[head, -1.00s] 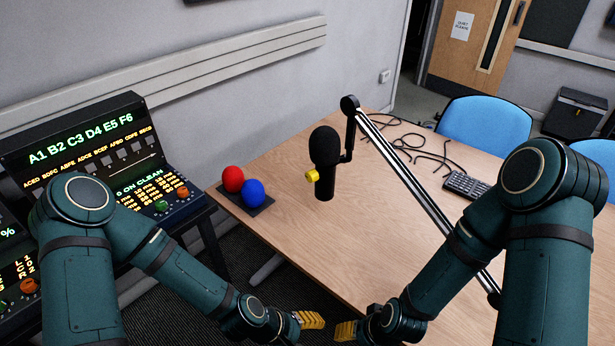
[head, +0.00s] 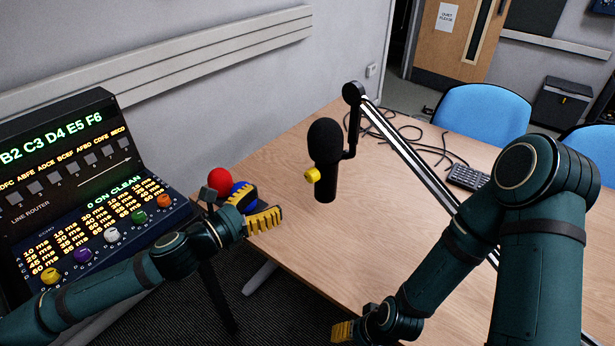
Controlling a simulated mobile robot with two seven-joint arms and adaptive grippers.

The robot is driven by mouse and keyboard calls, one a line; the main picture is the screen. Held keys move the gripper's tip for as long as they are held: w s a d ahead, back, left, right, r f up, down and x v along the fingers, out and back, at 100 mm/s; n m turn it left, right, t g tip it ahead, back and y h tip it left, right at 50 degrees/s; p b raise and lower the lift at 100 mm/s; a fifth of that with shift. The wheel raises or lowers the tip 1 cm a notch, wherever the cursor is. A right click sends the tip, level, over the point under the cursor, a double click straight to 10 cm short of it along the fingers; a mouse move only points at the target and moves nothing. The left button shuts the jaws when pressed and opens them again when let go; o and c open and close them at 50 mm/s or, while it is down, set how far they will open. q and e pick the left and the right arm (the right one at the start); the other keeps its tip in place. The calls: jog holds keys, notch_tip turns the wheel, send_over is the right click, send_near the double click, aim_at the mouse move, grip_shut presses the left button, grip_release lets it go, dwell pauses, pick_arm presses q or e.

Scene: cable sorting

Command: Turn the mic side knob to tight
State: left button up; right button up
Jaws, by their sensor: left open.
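The black microphone (head: 325,158) hangs upright from its boom arm (head: 410,155) over the wooden table. Its yellow side knob (head: 311,175) sticks out on the left side of the mic body. My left gripper (head: 264,208) is open, with yellow-padded fingers, left of and a little below the knob, apart from it. It partly covers the blue ball. My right gripper (head: 343,331) is low at the bottom edge, in front of the table; only a small part of its fingers shows, so its opening is unclear.
A red ball (head: 219,181) and a blue ball (head: 240,191) sit at the table's left corner, close to my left gripper. A console (head: 80,200) with coloured knobs stands at left. Black cables (head: 425,143) and a keyboard (head: 467,178) lie on the table (head: 370,240). Its middle is clear.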

aim_at(308, 176)
pick_arm(q)
jog(key=b+x, duration=0.2)
jog(key=x, duration=1.1)
jog(key=shift+f, duration=0.1)
jog(key=shift+s, duration=0.1)
grip_shut()
